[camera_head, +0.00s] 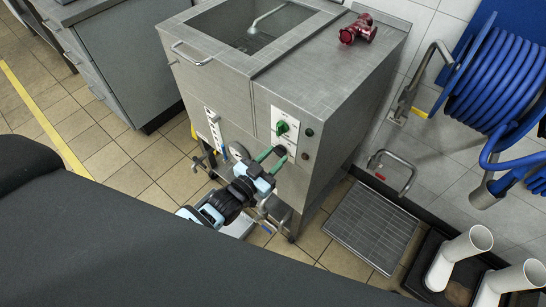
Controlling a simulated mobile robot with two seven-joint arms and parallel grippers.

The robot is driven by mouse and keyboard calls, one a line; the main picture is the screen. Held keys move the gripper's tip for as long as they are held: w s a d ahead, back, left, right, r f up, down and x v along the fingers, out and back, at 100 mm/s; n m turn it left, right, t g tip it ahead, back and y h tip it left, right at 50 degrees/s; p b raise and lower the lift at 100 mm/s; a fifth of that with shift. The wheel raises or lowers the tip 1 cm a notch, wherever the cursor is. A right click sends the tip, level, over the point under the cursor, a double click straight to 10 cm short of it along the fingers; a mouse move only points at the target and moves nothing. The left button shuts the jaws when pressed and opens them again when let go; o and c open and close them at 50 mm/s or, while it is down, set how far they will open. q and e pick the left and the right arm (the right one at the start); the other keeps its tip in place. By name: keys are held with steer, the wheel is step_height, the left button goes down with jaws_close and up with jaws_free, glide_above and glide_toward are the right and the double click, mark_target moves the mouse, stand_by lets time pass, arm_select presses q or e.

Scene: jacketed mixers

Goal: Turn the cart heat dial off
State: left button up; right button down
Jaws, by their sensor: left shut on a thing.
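The cart (210,92) is a grey steel cabinet in the middle of the view. A white control plate (291,117) on its front carries a green dial (282,127) at the top and a dark knob (280,150) lower down. My left gripper (274,153) has green fingers and reaches up from below to the plate. It is shut on the dark knob, below the green dial. The fingers and wrist hide the plate's lower part, and I cannot read its labels. My right gripper is out of view.
A dark red fitting (358,30) lies on the cart top, beside an open basin (247,27). A blue hose reel (502,85) hangs on the right wall. A floor grate (372,226) and white boots (458,258) are at right. A grey cabinet (110,55) stands at left.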

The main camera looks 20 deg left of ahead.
arm_select(q)
steer(key=shift+n, duration=0.5)
steer(key=o, duration=1)
steer(key=v, duration=0.8)
steer(key=shift+r, duration=0.1)
